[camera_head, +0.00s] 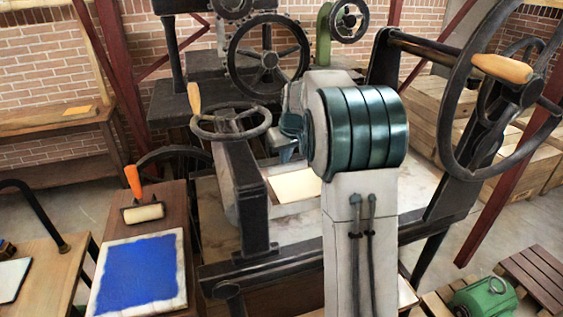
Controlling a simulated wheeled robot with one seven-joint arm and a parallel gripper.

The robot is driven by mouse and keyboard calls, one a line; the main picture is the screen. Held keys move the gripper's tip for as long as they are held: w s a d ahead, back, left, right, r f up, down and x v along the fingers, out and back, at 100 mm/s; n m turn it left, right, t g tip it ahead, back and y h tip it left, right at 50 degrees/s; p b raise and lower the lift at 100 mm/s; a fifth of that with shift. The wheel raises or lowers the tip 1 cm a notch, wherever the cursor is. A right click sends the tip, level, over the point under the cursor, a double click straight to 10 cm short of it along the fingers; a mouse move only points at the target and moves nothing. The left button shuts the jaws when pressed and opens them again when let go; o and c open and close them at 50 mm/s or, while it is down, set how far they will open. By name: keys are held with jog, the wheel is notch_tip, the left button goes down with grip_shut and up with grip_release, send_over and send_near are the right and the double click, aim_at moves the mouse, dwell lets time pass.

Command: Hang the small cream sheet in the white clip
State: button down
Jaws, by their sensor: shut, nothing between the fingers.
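A cream sheet (294,186) lies flat on the bed of the press in the middle, partly hidden behind my arm. I cannot tell whether it is the small one. I cannot make out a white clip in this view. My own white and teal arm rises in the centre and blocks part of the press.
The press has a handwheel (230,122) and a large spoked wheel (505,90) at right. A blue inked slab (140,274) and an orange-handled roller (143,212) are at left. A green motor (484,298) sits low right. Brick walls stand behind.

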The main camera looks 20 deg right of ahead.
aim_at(283, 174)
jog(key=w, duration=0.3)
jog(key=shift+a+r+p, duration=0.1)
jog(key=shift+a+p, duration=0.1)
jog(key=shift+p, duration=0.2)
notch_tip(283, 174, down, 5)
jog(key=shift+w+f+p, duration=0.1)
jog(key=shift+f+p, duration=0.1)
jog(key=shift+p, duration=0.1)
jog(key=shift+s+r, duration=0.15)
jog(key=shift+s, duration=0.3)
jog(key=shift+s+d+f+b, duration=0.15)
jog(key=shift+s+f+b, duration=0.05)
jog(key=shift+s+b, duration=0.3)
jog(key=shift+s+r, duration=0.15)
jog(key=shift+s, duration=0.45)
jog(key=shift+w, duration=0.1)
